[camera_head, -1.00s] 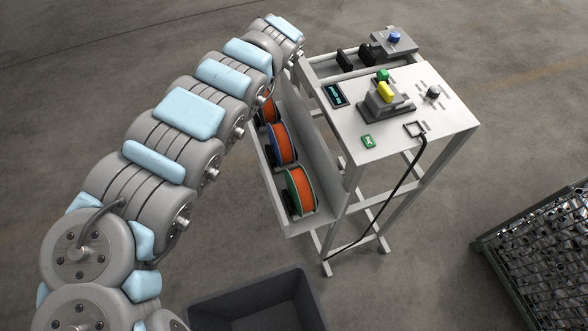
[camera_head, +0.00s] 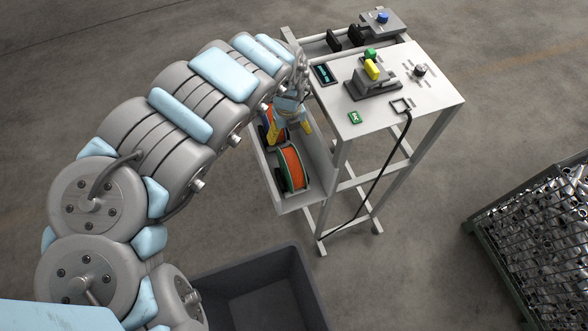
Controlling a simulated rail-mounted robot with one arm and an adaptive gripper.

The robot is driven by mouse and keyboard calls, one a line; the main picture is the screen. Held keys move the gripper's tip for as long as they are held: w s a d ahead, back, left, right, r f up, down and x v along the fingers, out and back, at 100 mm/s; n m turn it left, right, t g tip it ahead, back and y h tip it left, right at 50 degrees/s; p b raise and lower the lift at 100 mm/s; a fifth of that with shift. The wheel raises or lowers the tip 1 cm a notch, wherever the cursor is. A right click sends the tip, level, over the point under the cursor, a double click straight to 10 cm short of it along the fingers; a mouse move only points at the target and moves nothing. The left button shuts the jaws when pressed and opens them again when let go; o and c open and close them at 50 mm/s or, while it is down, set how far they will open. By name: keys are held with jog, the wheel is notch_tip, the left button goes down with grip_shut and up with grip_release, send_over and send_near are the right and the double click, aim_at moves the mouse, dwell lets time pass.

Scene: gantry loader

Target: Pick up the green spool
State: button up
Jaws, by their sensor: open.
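The green spool (camera_head: 292,168), with green flanges and an orange winding, stands on its rim at the near end of a grey tray (camera_head: 315,196) on the side of the stand. My gripper (camera_head: 289,132) points down over the tray, with its yellow fingers spread apart and nothing seen between them. It is just behind the green spool in the picture, over the middle of the row. Its height above the spools is hard to tell. Another orange-wound spool (camera_head: 266,117) shows partly behind the gripper, and the blue-flanged spool is mostly hidden by it.
The white stand top (camera_head: 377,120) to the right carries a yellow-handled fixture (camera_head: 372,75), a small display and a knob. A black cable hangs down from it. An empty dark bin (camera_head: 255,290) is on the floor below. A crate of metal parts (camera_head: 540,240) is at right.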

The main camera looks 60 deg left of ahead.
jog(key=b, duration=0.3)
send_over(292, 157)
jog(key=f, duration=0.5)
jog(key=shift+s+a+f, duration=0.2)
jog(key=shift+f, duration=0.2)
jog(key=shift+a+f, duration=0.1)
jog(key=shift+f, duration=2.05)
jog(key=shift+w+d+f, duration=0.1)
jog(key=shift+f, duration=0.9)
jog(key=shift+w+d+f, duration=0.1)
jog(key=shift+f, duration=0.9)
jog(key=shift+a+f, duration=0.1)
jog(key=shift+f, duration=0.5)
jog(key=c, duration=1.4)
jog(key=shift+o, duration=0.2)
jog(key=shift+r, duration=0.15)
